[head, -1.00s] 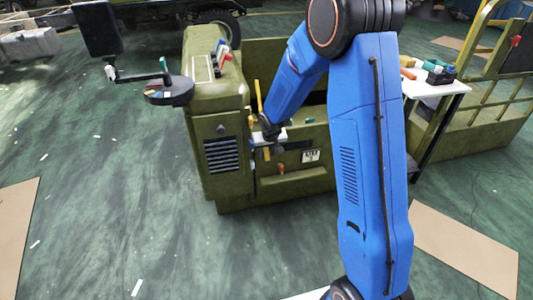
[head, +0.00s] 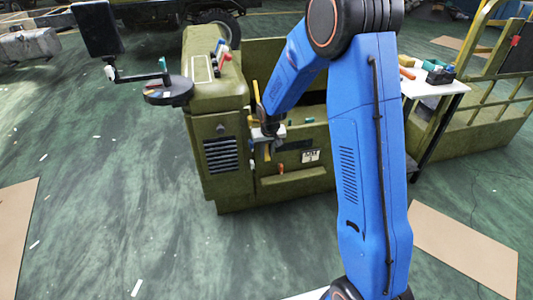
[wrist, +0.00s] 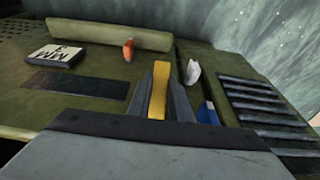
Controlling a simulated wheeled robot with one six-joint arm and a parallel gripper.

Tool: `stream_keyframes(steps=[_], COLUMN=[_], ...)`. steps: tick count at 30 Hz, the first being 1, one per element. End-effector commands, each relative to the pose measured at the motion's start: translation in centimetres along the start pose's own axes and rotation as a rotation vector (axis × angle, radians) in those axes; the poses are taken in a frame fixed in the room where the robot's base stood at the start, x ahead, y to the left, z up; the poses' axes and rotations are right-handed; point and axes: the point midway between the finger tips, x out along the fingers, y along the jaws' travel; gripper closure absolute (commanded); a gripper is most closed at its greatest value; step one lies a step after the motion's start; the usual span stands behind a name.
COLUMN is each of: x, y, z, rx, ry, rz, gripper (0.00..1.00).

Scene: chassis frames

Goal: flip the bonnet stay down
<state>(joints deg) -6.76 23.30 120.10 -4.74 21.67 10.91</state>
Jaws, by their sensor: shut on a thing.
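The bonnet stay looks to be the yellow bar on the front of the olive-green vehicle body. In the head view its upper part (head: 256,91) stands upright beside my wrist, and my wrist hides its middle. In the wrist view the yellow bar (wrist: 158,92) runs between the two grey fingers of my gripper (wrist: 161,82), which is shut on it. In the head view my gripper (head: 267,140) is at the front panel, partly hidden by the arm.
A louvred vent (head: 221,155) is left of my gripper, and a white label plate (head: 311,156) is right of it. An orange-red knob (wrist: 128,50) and a blue-and-white part (wrist: 207,113) sit close by. A white table (head: 440,87) stands at right. Open floor lies left.

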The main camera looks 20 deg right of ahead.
Motion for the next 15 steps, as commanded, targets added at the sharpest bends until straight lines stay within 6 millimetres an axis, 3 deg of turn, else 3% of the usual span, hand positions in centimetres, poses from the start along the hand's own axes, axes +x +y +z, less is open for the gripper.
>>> stream_keyframes(steps=[1, 2, 4, 15], x=[-0.03, -0.03, -0.03, -0.31], y=[0.05, 0.05, 0.04, 0.01], z=[-0.01, -0.02, -0.02, -0.02], rx=[0.001, 0.001, 0.001, 0.001], ry=[0.001, 0.001, 0.001, 0.001], rz=[0.0, 0.0, 0.0, 0.0], gripper=[1.0, 0.79, 0.62, 0.62])
